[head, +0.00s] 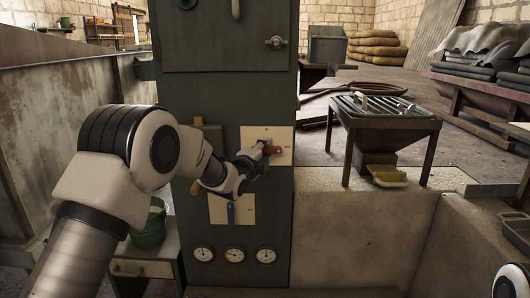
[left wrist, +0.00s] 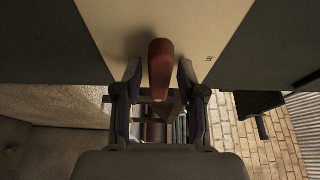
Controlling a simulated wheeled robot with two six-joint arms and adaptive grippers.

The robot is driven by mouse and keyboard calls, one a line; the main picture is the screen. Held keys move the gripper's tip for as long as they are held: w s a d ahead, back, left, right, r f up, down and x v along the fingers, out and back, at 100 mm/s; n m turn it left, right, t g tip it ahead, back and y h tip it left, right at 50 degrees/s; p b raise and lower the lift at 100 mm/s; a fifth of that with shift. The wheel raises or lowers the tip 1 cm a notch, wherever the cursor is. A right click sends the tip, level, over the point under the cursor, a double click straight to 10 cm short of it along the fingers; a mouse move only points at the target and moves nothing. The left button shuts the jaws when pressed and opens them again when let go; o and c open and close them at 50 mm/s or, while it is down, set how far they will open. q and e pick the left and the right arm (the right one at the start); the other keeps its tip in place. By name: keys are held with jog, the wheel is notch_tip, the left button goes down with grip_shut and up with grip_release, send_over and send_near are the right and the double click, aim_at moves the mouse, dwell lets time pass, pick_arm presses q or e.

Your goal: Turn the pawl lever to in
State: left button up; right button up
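The pawl lever with its red handle (head: 271,150) sits on a cream plate (head: 283,136) on the dark green cabinet. In the left wrist view the red handle (left wrist: 161,65) points toward the camera, between my finger pads. Small dark lettering, perhaps "IN", is on the plate to the right of the handle. My left gripper (head: 258,157) is at the lever. Its fingers (left wrist: 159,80) stand apart on either side of the handle, with a visible gap on the left and a narrower one on the right. The lever's pivot is hidden. My right gripper does not show.
A lower cream plate (head: 246,207) carries a blue-handled lever (head: 231,213), partly behind my left arm. Several dials (head: 234,254) sit below.

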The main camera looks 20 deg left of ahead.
pick_arm(q)
grip_shut()
jog(key=shift+f+n, duration=0.1)
jog(key=shift+n, duration=0.2)
jog(key=n+b, duration=0.1)
jog(key=n+t+b, duration=0.1)
jog(key=n, duration=0.1)
jog(key=shift+f+t, duration=0.2)
jog(key=shift+t, duration=0.1)
jog(key=n+t+y+b, duration=0.1)
jog(key=n, duration=0.4)
jog(key=shift+d+n, duration=0.15)
jog(key=shift+n, duration=0.15)
jog(key=n+y, duration=0.1)
jog(key=n, duration=0.2)
jog(key=n+t+y+b, duration=0.1)
jog(key=n+y, duration=0.1)
jog(key=n, duration=0.1)
jog(key=n+y, duration=0.2)
jog(key=n, duration=0.1)
jog(key=n+y, duration=0.2)
jog(key=n, duration=0.2)
jog(key=shift+d, duration=0.1)
